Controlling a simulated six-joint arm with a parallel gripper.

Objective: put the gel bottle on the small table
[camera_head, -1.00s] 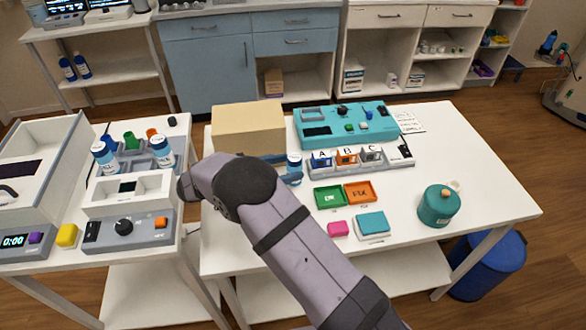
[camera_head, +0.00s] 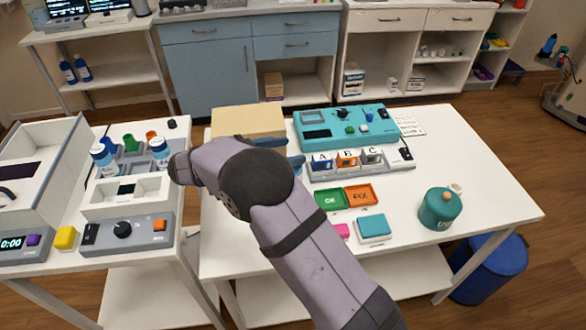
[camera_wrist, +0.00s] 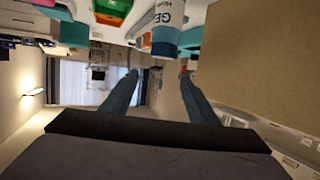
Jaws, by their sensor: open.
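My gripper (camera_head: 282,154) is open, with its two blue fingers over the back left of the white table, beside the cardboard box. It also shows in the wrist view (camera_wrist: 157,80), with nothing between the fingers. A white bottle whose label starts "GE" (camera_wrist: 168,14) is at the top of the wrist view, upside down in the picture, beyond the fingertips and apart from them. In the head view my arm and gripper hide most or all of it. The smaller left table (camera_head: 190,190) carries two white bottles with blue caps (camera_head: 104,160) (camera_head: 160,150); their labels are unreadable.
The tan box (camera_head: 245,119) stands close to my gripper and fills the wrist view's right side. A teal device (camera_head: 345,124), A/B/C blocks (camera_head: 346,159), green and orange trays (camera_head: 330,199) and a teal canister (camera_head: 440,208) occupy the table. Its right side has clear room.

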